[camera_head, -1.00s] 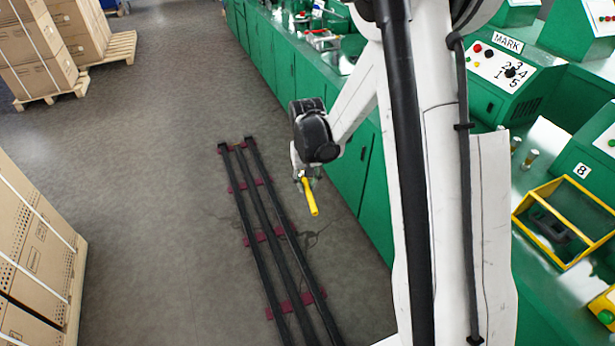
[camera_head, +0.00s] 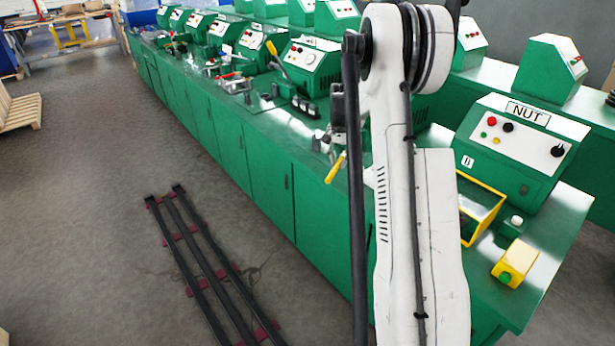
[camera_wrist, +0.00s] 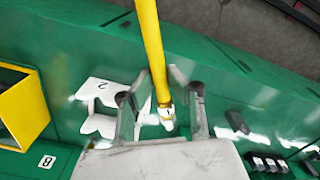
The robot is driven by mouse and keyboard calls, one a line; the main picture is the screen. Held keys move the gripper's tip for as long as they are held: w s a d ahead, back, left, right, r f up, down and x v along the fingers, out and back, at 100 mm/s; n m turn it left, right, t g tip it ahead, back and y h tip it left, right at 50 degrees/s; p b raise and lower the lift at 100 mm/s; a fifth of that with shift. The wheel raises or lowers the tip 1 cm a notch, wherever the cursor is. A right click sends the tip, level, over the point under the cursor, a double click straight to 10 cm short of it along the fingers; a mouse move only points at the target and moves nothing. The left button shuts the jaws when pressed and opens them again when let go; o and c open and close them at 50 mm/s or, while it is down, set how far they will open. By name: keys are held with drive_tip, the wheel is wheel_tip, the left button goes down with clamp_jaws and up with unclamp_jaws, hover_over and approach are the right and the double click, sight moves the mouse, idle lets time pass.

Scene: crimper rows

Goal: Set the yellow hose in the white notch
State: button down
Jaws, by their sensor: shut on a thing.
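The yellow hose (camera_head: 335,168) hangs tilted from my gripper (camera_head: 328,145) beside the front edge of the green bench. In the wrist view the yellow hose (camera_wrist: 152,50) runs from the top edge down between my two fingers, and my gripper (camera_wrist: 161,92) is shut on it near its pale end fitting (camera_wrist: 166,115). White pieces (camera_wrist: 98,124) with a notched outline lie on the green surface left of the fingers, one marked 2; I cannot tell for sure which is the white notch. The hose is apart from them in the picture.
The green bench (camera_head: 240,150) carries a row of machines, including the NUT machine (camera_head: 517,145). A yellow-edged tray (camera_head: 487,212) and a yellow button box (camera_head: 515,262) stand at the right. Black rails (camera_head: 205,250) lie on the floor. Small black blocks (camera_wrist: 265,163) show in the wrist view.

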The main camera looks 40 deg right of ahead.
drive_tip(key=s+d+r+m+p, duration=0.1)
drive_tip(key=s+d+r+m, duration=0.3)
drive_tip(key=d, duration=0.6)
drive_tip(key=s+d+r+m, duration=0.1)
drive_tip(key=s+d, duration=0.4)
drive_tip(key=d, duration=0.5)
drive_tip(key=shift+s+f+b, duration=0.15)
drive_tip(key=shift+f+b, duration=2.15)
drive_tip(key=shift+f, duration=3.05)
drive_tip(key=c, duration=1.6)
unclamp_jaws()
wheel_tip(320, 180, up, 12)
drive_tip(key=shift+r, duration=0.1)
